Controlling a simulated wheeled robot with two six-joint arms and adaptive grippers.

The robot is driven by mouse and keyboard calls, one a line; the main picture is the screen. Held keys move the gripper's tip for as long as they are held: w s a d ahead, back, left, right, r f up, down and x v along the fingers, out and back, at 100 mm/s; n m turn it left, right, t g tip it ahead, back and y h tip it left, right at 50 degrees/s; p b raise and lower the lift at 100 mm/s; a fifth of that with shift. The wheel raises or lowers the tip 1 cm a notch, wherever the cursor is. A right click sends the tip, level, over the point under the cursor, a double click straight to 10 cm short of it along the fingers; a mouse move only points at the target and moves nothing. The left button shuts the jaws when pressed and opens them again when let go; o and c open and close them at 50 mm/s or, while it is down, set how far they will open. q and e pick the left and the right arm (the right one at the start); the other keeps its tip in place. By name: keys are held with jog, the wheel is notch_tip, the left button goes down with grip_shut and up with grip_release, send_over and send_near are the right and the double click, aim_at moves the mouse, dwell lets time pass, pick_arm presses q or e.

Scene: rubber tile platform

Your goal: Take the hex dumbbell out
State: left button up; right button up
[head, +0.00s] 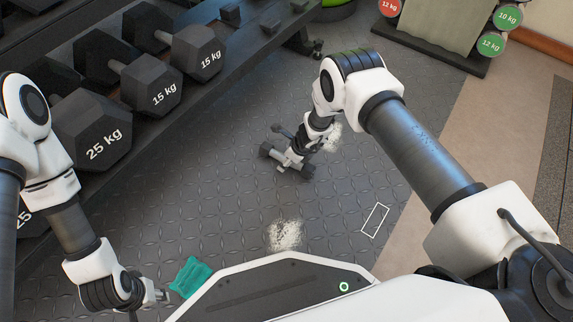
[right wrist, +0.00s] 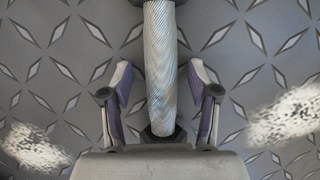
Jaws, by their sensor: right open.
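The hex dumbbell (head: 287,159) lies on the dark tile floor, with dark ends and a silver handle. In the right wrist view its ridged handle (right wrist: 159,60) runs up the middle of the picture, with a dark end partly showing at the bottom. My right gripper (right wrist: 160,82) is open, with one finger on each side of the handle and visible gaps to both. In the head view the right gripper partly covers the dumbbell. My left gripper (head: 160,295) is low at the left, away from the dumbbell; its fingers are too small to judge.
A rack (head: 215,65) of large dumbbells stands at the upper left. White powdery patches (head: 285,235) mark the floor. A white outlined rectangle (head: 375,220) is at the right. A teal item (head: 190,277) lies near my left gripper. A small-weight stand (head: 435,35) is at the back.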

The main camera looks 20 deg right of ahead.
aim_at(284, 157)
jog(key=shift+w+r, duration=0.1)
jog(key=shift+r, duration=0.05)
jog(key=shift+c, duration=0.3)
grip_shut()
jog(key=shift+r, duration=0.2)
notch_tip(284, 157, up, 4)
jog(key=p, duration=0.3)
jog(key=shift+f+p, duration=0.2)
jog(key=shift+p, duration=0.1)
jog(key=shift+s+r+p, duration=0.15)
jog(key=shift+s+p, duration=0.1)
jog(key=shift+p, duration=0.1)
jog(key=s+p, duration=0.2)
jog(key=s+r+p, duration=0.1)
jog(key=s+p, duration=0.4)
jog(key=p, duration=0.1)
jog(key=shift+s+d+r, duration=0.2)
jog(key=shift+s+d, duration=0.15)
jog(key=s+p, duration=0.1)
jog(key=s, duration=0.1)
jog(key=s+p, duration=0.1)
jog(key=s, duration=0.1)
jog(key=s+p, duration=0.1)
jog(key=s, duration=0.2)
jog(key=shift+d+f, duration=0.2)
jog(key=shift+d, duration=0.05)
jog(key=shift+s+f+p, duration=0.15)
jog(key=shift+s+p, duration=0.15)
jog(key=shift+s, duration=0.1)
